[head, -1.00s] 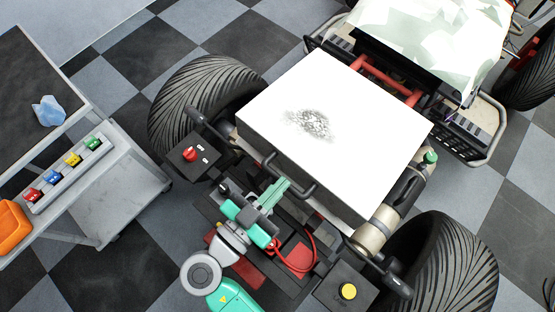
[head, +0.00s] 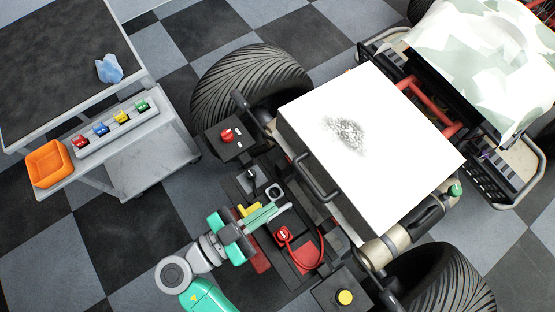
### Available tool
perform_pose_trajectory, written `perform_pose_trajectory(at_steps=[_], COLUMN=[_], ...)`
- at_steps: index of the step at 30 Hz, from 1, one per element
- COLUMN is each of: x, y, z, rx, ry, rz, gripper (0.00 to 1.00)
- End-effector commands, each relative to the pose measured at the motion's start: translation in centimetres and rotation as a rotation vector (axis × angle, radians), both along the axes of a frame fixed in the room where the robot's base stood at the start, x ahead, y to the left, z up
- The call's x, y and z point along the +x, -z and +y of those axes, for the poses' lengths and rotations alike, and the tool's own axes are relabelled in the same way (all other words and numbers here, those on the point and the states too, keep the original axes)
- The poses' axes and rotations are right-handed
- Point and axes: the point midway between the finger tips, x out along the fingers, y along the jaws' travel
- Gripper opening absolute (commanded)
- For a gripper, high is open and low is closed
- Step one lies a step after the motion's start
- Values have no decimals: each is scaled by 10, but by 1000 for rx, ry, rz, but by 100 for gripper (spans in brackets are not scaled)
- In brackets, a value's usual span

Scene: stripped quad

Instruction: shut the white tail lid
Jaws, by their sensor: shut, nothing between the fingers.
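The white tail lid (head: 400,185) is a big, bright panel with a grey speckled patch, over the rear of the stripped quad. It looks roughly level, and its near left side face shows. I cannot tell from above whether it is fully seated. A black bar handle (head: 318,182) stands along its near edge. My gripper (head: 286,208) is shut and empty, just to the lower left of that handle, apart from the lid, over the quad's rear deck.
A red knob box (head: 227,138), a yellow button box (head: 345,298), a red cable (head: 321,250) and a cream cylinder (head: 378,252) crowd the deck. Big tyres (head: 245,88) flank it. A cart (head: 150,150) with an orange bin (head: 48,163) stands left. Checkered floor between is clear.

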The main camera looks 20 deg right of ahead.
Motion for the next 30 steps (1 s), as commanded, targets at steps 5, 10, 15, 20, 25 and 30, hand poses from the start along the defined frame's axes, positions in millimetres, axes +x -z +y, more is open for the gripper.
perform_pose_trajectory(at_steps=[5, 10, 15, 20, 25, 30], x=[-1, 1, 9, 14, 13, 12], y=[1, -14, -65, -99, -123, -127], z=[1, -1, -11, -17, -16, -12], rx=[0, 23, 178, 370, 551, 654], ry=[1, -2, -11, -14, -8, -1], rz=[-1, 10, 76, 138, 180, 198], gripper=[0, 0, 0, 0, 0, 0])
